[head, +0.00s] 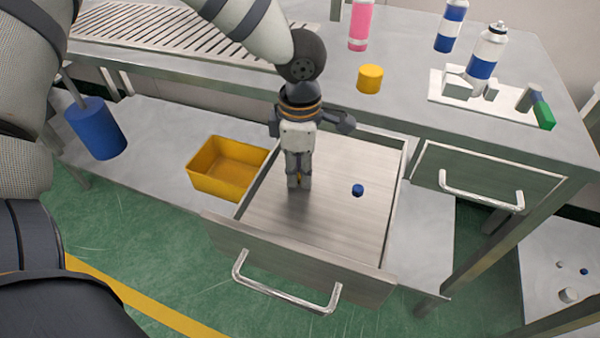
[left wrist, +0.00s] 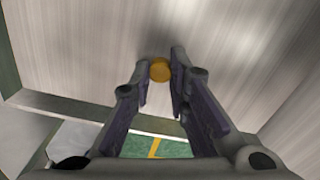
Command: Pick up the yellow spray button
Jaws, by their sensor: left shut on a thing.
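The yellow spray button (left wrist: 160,70) is a small round piece between the fingertips of my left gripper (left wrist: 163,82) in the left wrist view. In the head view my left gripper (head: 299,184) points down into the open drawer (head: 330,215), over its left half. It is shut on the yellow button, and only a speck of yellow shows between the fingers there. The button is at or just above the drawer floor; I cannot tell if it touches. A small blue button (head: 358,190) lies on the drawer floor to the right. My right gripper is not in view.
A yellow bin (head: 222,185) stands left of the drawer on the lower shelf, near a blue cylinder (head: 95,128). On the table are a yellow cylinder (head: 370,79), a pink bottle (head: 360,25) and blue-and-white cans (head: 487,60). A closed drawer (head: 488,180) is at right.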

